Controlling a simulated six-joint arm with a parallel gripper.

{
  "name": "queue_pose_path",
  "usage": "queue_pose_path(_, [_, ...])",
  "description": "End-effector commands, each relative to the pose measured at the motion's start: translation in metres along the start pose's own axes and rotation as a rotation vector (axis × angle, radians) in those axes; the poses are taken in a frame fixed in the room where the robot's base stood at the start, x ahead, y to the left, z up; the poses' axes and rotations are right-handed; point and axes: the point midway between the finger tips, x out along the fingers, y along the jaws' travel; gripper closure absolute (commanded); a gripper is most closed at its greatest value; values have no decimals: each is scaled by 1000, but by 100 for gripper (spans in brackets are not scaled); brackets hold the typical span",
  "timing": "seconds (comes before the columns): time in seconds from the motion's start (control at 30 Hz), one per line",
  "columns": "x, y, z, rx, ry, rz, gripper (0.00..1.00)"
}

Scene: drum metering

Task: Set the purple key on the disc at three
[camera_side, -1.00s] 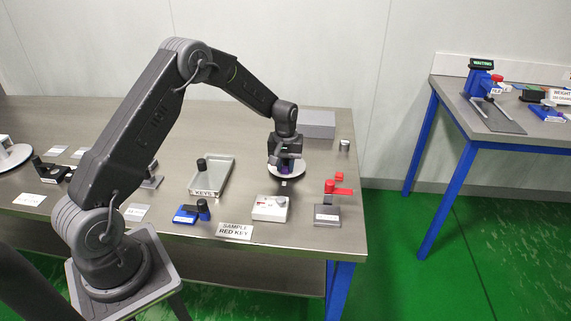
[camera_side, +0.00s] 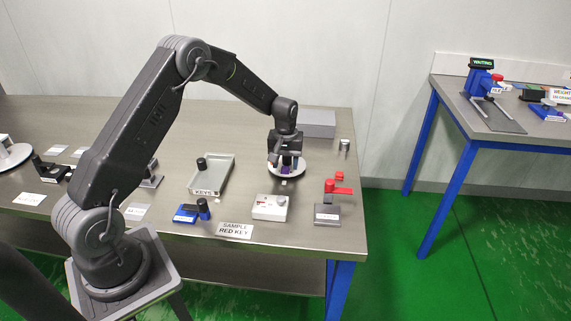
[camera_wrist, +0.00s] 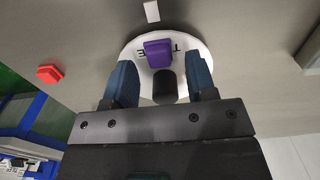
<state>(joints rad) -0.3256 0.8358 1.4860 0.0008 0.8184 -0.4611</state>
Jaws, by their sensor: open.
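The purple key (camera_wrist: 157,50) rests on the white disc (camera_wrist: 133,53), over the disc's dark lettering, which it partly covers. A black knob (camera_wrist: 165,88) stands up beside the purple part. My gripper (camera_wrist: 163,82) is open, with one blue-grey finger on each side of the black knob and gaps between. In the side view my gripper (camera_side: 287,160) is just above the disc (camera_side: 274,172), and the purple key (camera_side: 285,169) shows partly between the fingers. Whether the key sits at the three mark cannot be read.
The keys tray (camera_side: 226,178) with a black knob stands left of the disc. A white box (camera_side: 270,208) is in front, and a grey stand with a red arm (camera_side: 328,213) is to the right. A red hexagon (camera_wrist: 50,74) lies near the disc.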

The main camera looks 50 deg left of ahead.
Motion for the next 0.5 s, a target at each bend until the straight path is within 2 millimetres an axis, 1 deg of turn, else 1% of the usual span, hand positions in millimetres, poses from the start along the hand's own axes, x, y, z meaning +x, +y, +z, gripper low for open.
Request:
queue_pose_path(0.3, [-65,0,-1,0,4,3,49])
queue_pose_path(0.4, [-84,0,0,1,2,3,49])
queue_pose_path(0.5, [-99,0,0,1,2,3,49])
